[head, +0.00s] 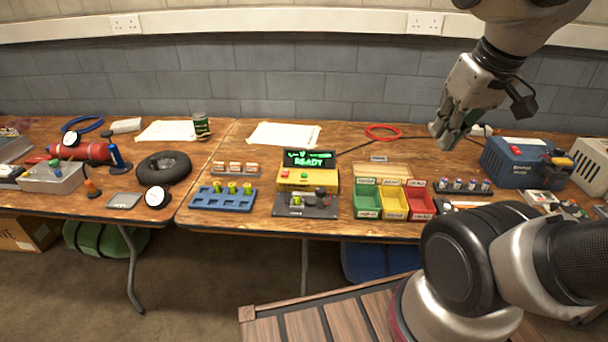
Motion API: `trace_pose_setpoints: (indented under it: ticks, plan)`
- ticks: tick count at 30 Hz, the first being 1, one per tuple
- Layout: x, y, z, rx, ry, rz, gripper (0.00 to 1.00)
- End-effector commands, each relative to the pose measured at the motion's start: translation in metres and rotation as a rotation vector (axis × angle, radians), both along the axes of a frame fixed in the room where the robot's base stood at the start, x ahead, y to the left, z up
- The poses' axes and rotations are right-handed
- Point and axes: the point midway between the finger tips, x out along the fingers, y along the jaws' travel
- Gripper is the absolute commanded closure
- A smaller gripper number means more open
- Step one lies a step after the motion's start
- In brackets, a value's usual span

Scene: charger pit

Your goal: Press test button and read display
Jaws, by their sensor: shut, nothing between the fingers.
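The yellow test device (308,179) stands near the middle of the bench. Its black display (309,158) on top shows green text that reads "READY", with smaller green marks above it. A red button (284,174) sits on the left of its front panel, and a small green spot shows to the right. A dark fixture (305,204) lies directly in front of the device. My gripper (440,143) is shut and empty. It hangs above the back right part of the bench, to the right of the device and apart from it.
A blue tray (224,198) with several yellow-green pieces is left of the fixture. Green, yellow and red bins (394,202) stand right of it. A red cable ring (383,132) lies behind the bins. A blue box (515,163) stands far right.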

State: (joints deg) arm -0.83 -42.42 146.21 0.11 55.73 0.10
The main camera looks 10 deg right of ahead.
Motion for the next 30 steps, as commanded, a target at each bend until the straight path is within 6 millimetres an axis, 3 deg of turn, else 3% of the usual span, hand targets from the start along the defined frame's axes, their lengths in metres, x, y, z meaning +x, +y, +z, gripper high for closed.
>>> trace_pose_setpoints:
  ticks: [7, 11, 20, 27, 30]
  plan:
    - [0.019, 0.013, -0.039, -0.01, 0.204, 0.062, 1.0]
    - [0.046, 0.024, -0.065, -0.025, 0.29, 0.098, 1.0]
    - [0.139, 0.059, -0.141, -0.026, 0.293, 0.064, 1.0]
    - [0.227, 0.099, -0.213, 0.046, 0.15, -0.05, 1.0]
    - [0.266, 0.118, -0.234, 0.114, 0.048, -0.12, 1.0]
